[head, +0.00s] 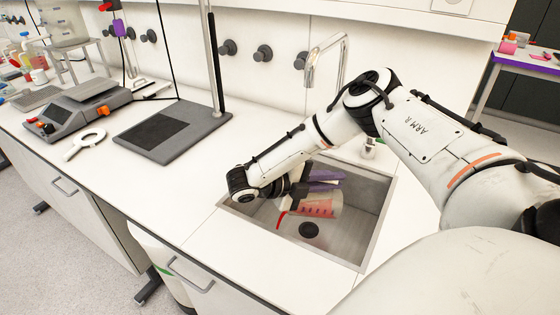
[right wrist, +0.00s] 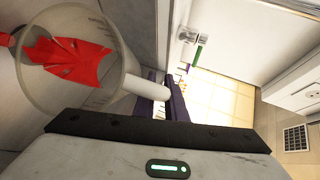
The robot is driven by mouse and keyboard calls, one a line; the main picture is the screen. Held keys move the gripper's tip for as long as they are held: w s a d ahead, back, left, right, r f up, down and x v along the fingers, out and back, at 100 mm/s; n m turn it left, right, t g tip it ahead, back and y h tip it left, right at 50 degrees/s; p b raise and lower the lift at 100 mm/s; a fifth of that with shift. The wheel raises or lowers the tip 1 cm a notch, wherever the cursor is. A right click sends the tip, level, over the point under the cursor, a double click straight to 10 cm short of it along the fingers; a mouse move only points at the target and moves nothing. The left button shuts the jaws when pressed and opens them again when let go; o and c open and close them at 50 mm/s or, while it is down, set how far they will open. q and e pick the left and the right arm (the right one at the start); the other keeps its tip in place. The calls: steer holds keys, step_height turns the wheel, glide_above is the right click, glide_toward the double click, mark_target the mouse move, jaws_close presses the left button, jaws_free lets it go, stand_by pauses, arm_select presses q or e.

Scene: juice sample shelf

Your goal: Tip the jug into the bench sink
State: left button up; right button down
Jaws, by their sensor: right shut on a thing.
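The clear jug (head: 322,204) with red liquid is tilted inside the bench sink (head: 376,222), in the head view. A short red streak (head: 281,220) shows at its left side, like liquid leaving the lip. My right gripper (head: 312,184) is shut on the jug's handle, above the basin; its purple fingers show beside the handle. The right wrist view looks into the jug (right wrist: 112,92), with red liquid (right wrist: 68,58) lying towards the far side. There the white handle (right wrist: 148,88) runs to the purple fingers (right wrist: 176,104). The left gripper is not in view.
A dark round drain (head: 309,230) is in the sink floor. A tap (head: 326,58) stands behind the sink. A stand with a dark base (head: 172,130), a magnifier-like white tool (head: 85,143) and a grey instrument (head: 75,110) are to the left. The worktop between is clear.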

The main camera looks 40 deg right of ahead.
steer(key=shift+w+a+r+g+h, duration=0.4)
steer(key=shift+w+a+r+h, duration=0.2)
steer(key=shift+w+a+r, duration=0.15)
stand_by(0.7)
steer(key=shift+s, duration=0.1)
